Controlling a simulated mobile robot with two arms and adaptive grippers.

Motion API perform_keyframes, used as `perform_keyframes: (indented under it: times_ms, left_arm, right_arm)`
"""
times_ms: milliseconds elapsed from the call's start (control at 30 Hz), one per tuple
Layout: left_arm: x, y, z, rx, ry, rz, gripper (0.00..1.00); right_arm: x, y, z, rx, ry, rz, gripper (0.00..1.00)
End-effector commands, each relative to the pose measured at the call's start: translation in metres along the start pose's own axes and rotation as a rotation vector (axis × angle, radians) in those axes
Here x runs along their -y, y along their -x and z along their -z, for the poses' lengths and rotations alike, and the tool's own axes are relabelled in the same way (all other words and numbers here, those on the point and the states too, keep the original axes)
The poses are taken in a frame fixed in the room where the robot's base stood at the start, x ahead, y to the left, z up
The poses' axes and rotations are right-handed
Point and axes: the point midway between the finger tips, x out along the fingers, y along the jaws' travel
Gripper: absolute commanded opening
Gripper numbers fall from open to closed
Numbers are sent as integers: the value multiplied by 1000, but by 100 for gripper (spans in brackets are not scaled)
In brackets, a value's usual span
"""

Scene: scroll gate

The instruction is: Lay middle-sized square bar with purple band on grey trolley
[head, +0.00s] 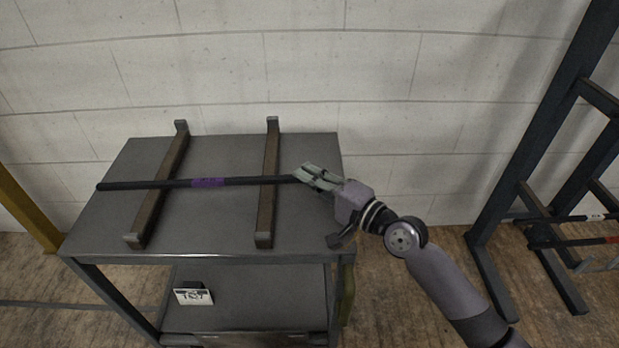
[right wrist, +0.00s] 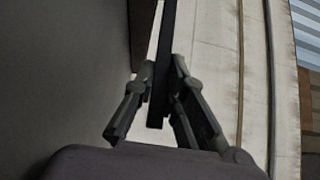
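The dark square bar with a purple band (head: 208,183) lies crosswise over two brown bearers on the grey trolley (head: 220,225) in the head view. Its left end reaches past the left bearer (head: 160,190), near the trolley's left edge. Its right part passes over the right bearer (head: 269,180) into my right gripper (head: 308,176). The bar looks level; I cannot tell whether it touches the bearers. In the right wrist view the bar (right wrist: 167,40) runs between the two fingertips, which are closed against its sides. My left gripper is not in view.
A dark rack (head: 535,190) stands at the right, with bars with white and red bands on its arms. A number card (head: 193,296) sits on the trolley's lower shelf. A yellow post (head: 28,210) is at the left. A pale block wall stands behind.

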Motion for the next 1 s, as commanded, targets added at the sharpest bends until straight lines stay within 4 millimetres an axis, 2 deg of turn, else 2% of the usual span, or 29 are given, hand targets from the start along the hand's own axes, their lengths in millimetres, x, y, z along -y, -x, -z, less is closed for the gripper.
perform_keyframes:
  times_ms: [333,533,567,767,1000]
  left_arm:
    - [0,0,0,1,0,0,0]
    - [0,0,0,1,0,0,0]
    - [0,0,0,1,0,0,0]
    - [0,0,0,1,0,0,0]
    - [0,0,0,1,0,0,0]
  right_arm:
    - [2,0,0,0,3,3,35]
    - [1,0,0,0,4,0,35]
    - [-4,0,0,2,8,-11,37]
    - [-2,0,0,1,6,-7,50]
    - [-3,0,0,1,4,-7,50]
